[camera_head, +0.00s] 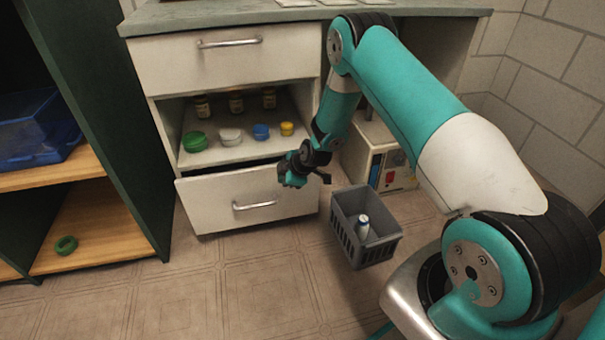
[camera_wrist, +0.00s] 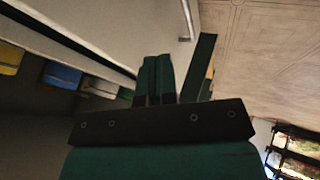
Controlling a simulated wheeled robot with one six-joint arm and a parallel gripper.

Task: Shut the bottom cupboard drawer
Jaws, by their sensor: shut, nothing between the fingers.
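The bottom cupboard drawer (camera_head: 218,207) has a white front with a metal bar handle (camera_head: 255,205). It stands partly open, its front jutting out below the open shelf. My gripper (camera_head: 288,181) is at the upper right part of the drawer front, in front of the cupboard. In the wrist view, the fingers (camera_wrist: 157,75) are together with nothing between them, and they point toward the white drawer front (camera_wrist: 140,30). The handle (camera_wrist: 187,18) shows just beyond them at the top. I cannot tell whether the fingertips touch the drawer front.
The top drawer (camera_head: 190,60) is shut. The open shelf (camera_head: 240,150) holds brown jars and several coloured lidded pots. A grey basket (camera_head: 372,252) with a small bottle (camera_head: 363,226) stands on the floor at right, near a white box unit (camera_head: 390,170). The floor (camera_head: 220,285) before the drawer is clear.

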